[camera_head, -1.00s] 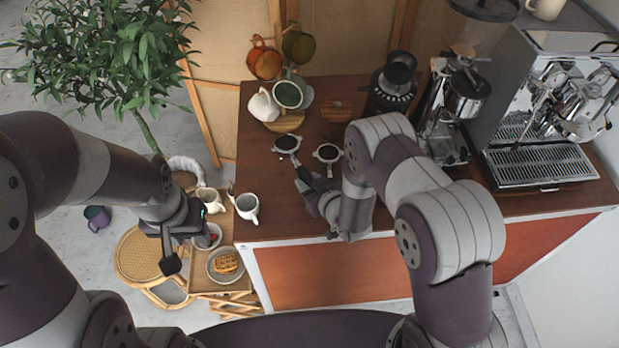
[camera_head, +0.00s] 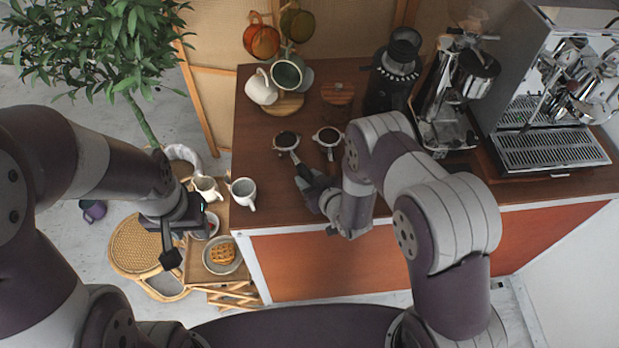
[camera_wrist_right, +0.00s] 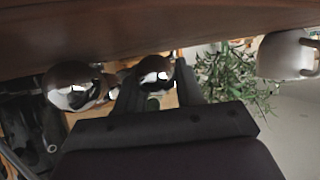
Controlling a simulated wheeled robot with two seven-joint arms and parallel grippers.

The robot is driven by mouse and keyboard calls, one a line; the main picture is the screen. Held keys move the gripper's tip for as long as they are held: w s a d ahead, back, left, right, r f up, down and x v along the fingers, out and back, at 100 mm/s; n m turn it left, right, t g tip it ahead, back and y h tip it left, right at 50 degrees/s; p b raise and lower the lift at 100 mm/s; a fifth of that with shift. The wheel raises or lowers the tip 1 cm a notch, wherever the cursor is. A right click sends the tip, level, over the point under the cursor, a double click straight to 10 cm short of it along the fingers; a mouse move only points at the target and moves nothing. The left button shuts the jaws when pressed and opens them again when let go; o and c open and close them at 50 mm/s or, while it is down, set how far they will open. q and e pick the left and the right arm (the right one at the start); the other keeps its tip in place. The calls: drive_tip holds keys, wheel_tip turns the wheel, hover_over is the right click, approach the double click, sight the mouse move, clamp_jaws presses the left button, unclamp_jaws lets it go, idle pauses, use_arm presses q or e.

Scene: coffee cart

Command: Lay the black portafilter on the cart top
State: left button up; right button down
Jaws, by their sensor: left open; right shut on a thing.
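My right gripper (camera_head: 303,174) is shut on the handle of a portafilter (camera_head: 286,141) with a metal rim and dark filling. It is over the cart top (camera_head: 262,160), left of a second, similar portafilter (camera_head: 327,137). Whether it touches the wood is unclear. In the right wrist view, the metal bowl (camera_wrist_right: 155,70) shows between the dark fingers, and another metal bowl (camera_wrist_right: 75,88) is left of it. The held handle is mostly hidden by my gripper. My left gripper (camera_head: 172,240) is open and empty, beside the cart's left end.
A white cup (camera_head: 243,192) stands at the cart's left front corner. A mug tree with hanging mugs (camera_head: 288,73), a grinder (camera_head: 395,75) and an espresso machine (camera_head: 550,100) stand behind and right. A low side stand holds a waffle plate (camera_head: 222,256).

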drive_tip(key=shift+f, duration=0.1)
drive_tip(key=c, duration=0.6)
unclamp_jaws()
drive_tip(key=shift+c, duration=0.2)
drive_tip(key=shift+s+f, duration=0.1)
drive_tip(key=shift+s, duration=0.05)
drive_tip(key=b+v, duration=0.1)
drive_tip(key=v, duration=1.1)
drive_tip(key=shift+s+d+r+b, duration=0.2)
drive_tip(key=shift+r+b, duration=0.05)
drive_tip(key=shift+b, duration=0.15)
